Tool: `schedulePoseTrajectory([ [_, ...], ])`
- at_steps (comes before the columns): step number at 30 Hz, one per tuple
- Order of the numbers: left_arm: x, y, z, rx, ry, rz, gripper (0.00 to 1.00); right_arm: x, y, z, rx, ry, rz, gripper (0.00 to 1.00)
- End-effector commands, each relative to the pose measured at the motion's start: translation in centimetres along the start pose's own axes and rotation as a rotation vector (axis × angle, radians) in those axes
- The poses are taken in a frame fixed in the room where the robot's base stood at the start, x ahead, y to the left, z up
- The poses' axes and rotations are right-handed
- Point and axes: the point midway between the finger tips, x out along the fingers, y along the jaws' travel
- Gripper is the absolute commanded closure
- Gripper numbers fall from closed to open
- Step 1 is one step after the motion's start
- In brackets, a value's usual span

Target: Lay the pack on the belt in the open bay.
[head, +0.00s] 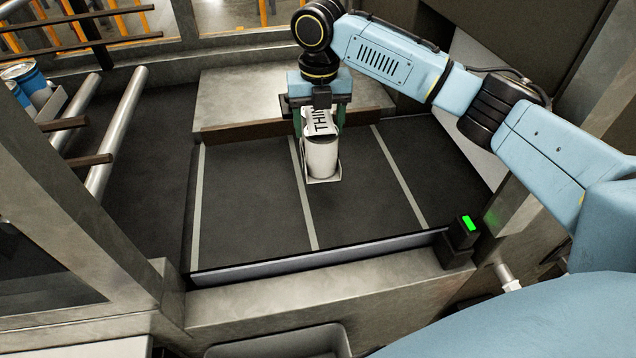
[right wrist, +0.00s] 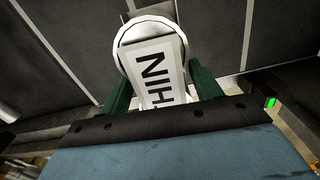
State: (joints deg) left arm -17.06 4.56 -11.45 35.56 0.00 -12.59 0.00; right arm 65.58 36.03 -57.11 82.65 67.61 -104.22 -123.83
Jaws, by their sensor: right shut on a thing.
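The white pack (head: 321,158), marked with dark letters "THIN", is held at the belt's far middle in the head view. It has a rounded can-like part and a thin pale base. My right gripper (head: 319,118) is shut on it from above, its green fingers on either side. The pack also shows between the fingers in the right wrist view (right wrist: 163,72). The dark belt (head: 245,215) has pale cross stripes; the pack appears just right of the middle stripe. I cannot tell whether its base touches the belt. My left gripper is not in view.
A brown strip (head: 235,130) edges the belt's far side, with a metal plate (head: 225,95) behind. A small black box with a green light (head: 466,225) stands at the near right corner. Metal rollers (head: 118,130) and blue cans (head: 22,80) are at left. The belt's other lanes are empty.

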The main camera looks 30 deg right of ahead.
Motion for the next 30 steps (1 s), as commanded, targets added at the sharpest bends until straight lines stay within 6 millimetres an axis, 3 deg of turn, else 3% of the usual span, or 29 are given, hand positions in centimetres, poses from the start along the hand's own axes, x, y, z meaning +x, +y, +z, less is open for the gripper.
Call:
schedulePoseTrajectory([
  [4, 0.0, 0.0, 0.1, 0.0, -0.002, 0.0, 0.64, 0.4, -0.2, 0.1, -0.057, -0.001, 0.002, 0.83],
  [24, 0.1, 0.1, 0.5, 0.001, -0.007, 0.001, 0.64, 9.2, -0.2, 0.1, -0.063, -0.001, 0.001, 0.83],
  [30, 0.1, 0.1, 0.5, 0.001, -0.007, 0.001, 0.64, 9.8, -0.2, 0.2, -0.063, -0.004, 0.002, 0.83],
])
